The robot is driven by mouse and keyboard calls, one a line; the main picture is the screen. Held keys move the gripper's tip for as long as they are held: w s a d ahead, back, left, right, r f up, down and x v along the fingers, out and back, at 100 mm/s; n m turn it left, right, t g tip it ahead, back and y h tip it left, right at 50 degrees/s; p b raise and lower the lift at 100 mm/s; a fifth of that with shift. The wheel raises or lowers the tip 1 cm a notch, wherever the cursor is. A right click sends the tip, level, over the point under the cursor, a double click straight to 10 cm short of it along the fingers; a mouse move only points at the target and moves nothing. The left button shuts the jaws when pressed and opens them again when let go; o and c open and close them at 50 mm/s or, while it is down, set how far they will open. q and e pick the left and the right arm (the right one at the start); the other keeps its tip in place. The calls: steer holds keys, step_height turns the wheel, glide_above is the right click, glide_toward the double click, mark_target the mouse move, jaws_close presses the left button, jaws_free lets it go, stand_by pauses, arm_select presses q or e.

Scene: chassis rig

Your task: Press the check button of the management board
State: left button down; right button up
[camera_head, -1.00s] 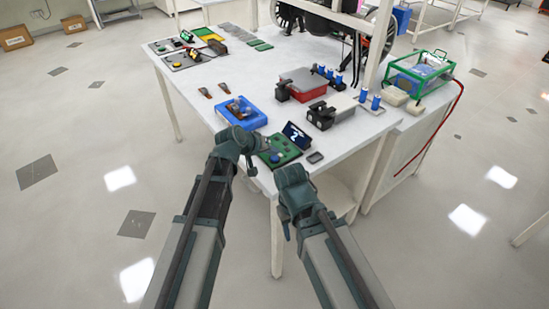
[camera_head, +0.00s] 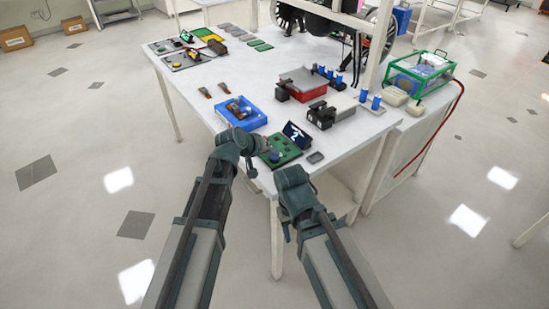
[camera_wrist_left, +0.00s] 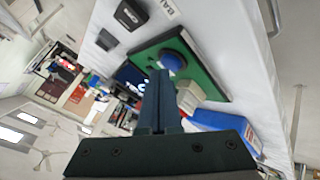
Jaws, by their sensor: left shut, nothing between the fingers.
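The management board is a green panel (camera_head: 287,147) at the near edge of the white table, with a dark display (camera_head: 297,134) standing behind it. In the left wrist view the green board (camera_wrist_left: 205,75) carries a round blue button (camera_wrist_left: 172,62) and a pale block (camera_wrist_left: 190,96). My left gripper (camera_head: 266,149) is over the board's left part. In the wrist view its fingers (camera_wrist_left: 160,76) are shut and empty, with the tips close to the blue button; I cannot tell whether they touch it. My right gripper (camera_head: 290,178) is by the table's front edge, its fingertips hidden.
A blue tray (camera_head: 258,121) with parts stands behind the left gripper. A small grey pad (camera_head: 315,157) lies right of the board. A red box (camera_head: 301,90), a grey-and-black device (camera_head: 321,116) and blue cylinders (camera_head: 363,96) stand farther back. The table's left middle is mostly clear.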

mark_target(273, 160)
arm_select(q)
steer(key=shift+f+b, duration=0.4)
steer(key=shift+f, duration=0.05)
stand_by(0.3)
steer(key=shift+r, duration=0.2)
steer(key=shift+r+p, duration=0.7)
steer(key=shift+p, duration=0.15)
step_height(273, 160, up, 5)
steer(key=p, duration=0.5)
stand_by(0.7)
